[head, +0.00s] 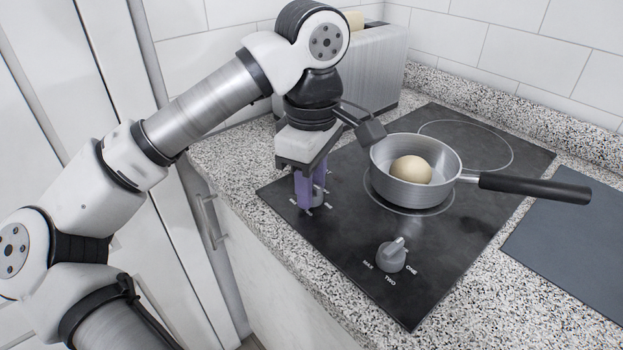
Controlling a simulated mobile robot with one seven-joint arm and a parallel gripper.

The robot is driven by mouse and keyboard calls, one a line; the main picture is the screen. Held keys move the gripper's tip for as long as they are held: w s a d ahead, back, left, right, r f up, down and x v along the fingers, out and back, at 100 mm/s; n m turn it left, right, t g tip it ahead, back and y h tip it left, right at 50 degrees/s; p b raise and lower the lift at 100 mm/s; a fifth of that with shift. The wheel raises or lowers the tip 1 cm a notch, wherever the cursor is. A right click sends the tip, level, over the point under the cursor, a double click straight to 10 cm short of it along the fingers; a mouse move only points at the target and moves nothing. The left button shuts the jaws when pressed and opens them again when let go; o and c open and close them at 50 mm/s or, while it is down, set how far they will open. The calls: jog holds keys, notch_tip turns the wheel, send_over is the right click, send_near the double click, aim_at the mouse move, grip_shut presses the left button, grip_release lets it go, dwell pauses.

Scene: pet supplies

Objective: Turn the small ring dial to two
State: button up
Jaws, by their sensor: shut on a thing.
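My gripper (311,190) points down at the left side of the black hob (330,255), its purple fingers shut on the left dial (318,196). Only a grey part of this dial shows between and beside the fingers; its pointer and most of its white labels are hidden or too small to read. The other dial (392,256) is grey, stands free nearer the front, and has labels ONE, TWO and MAX around it. Two rings show on the hob: one under the saucepan (415,160) and a bare one (467,146) at the back right.
The saucepan holds a round beige thing (410,170); its black handle (535,187) sticks out to the right. A metal toaster (376,65) stands behind my gripper. A dark board (575,240) lies on the speckled worktop (470,290) at right.

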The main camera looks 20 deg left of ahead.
jog(key=m, duration=0.5)
jog(key=shift+m, duration=0.3)
jog(key=shift+m+p, duration=0.45)
jog(key=shift+m, duration=1.75)
jog(key=o, duration=1)
jog(key=shift+c, duration=0.2)
notch_tip(320, 180, up, 14)
jog(key=p, duration=0.2)
jog(key=shift+d+f, duration=0.1)
